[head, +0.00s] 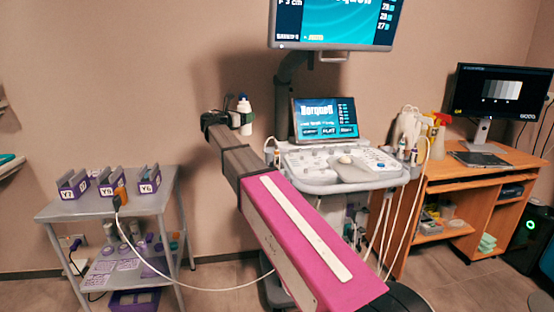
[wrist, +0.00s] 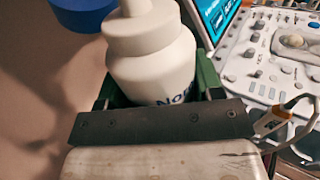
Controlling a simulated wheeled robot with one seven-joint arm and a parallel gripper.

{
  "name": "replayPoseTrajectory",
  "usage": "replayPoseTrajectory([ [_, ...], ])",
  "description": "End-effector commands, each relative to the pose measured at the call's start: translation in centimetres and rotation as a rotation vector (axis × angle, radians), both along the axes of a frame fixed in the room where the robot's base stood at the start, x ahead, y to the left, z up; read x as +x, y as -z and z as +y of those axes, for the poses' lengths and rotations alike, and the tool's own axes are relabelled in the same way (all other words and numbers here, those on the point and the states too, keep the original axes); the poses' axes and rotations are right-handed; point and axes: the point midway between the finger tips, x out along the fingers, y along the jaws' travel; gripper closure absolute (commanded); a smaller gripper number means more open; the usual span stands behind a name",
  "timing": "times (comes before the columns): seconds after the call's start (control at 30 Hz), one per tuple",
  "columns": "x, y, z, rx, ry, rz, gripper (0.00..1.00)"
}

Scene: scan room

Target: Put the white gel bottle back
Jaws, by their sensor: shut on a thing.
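The white gel bottle (head: 245,106) is upright at the end of my arm in the head view, left of the ultrasound machine's small screen. My gripper (head: 241,124) is shut on it. In the wrist view the bottle (wrist: 152,62) fills the upper middle, with dark blue lettering partly hidden low on its body. Green finger parts of my gripper (wrist: 158,88) show on both sides of it. The bottle's base is hidden behind the dark bar of my gripper.
A blue round thing (wrist: 82,14) shows beyond the bottle at upper left in the wrist view. The ultrasound console (head: 340,165) is close on the right. A grey cart (head: 105,207) with labelled purple bins stands at left. A wooden desk (head: 470,178) stands at right.

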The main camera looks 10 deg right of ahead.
Motion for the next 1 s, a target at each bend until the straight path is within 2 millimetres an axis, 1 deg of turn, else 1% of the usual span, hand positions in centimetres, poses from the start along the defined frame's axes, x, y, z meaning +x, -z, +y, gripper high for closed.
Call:
replayPoseTrajectory([
  [0.03,0.6,-0.9,0.3,0.002,0.001,-0.001,0.48],
  [0.07,0.7,-1.2,0.4,0.001,0.001,0.0,0.48],
  [0.17,0.8,-1.4,0.0,0.002,0.003,0.002,0.48],
  [0.27,0.7,-0.6,-1.3,0.001,0.003,0.003,0.48],
  [0.6,0.6,3.5,-8.1,0.001,0.004,0.003,0.48],
  [0.7,0.6,4.4,-9.6,0.001,0.003,0.003,0.48],
  [0.83,0.7,5.2,-10.9,0.001,0.003,0.002,0.48],
  [1.0,0.7,5.8,-11.2,0.001,0.001,0.002,0.48],
])
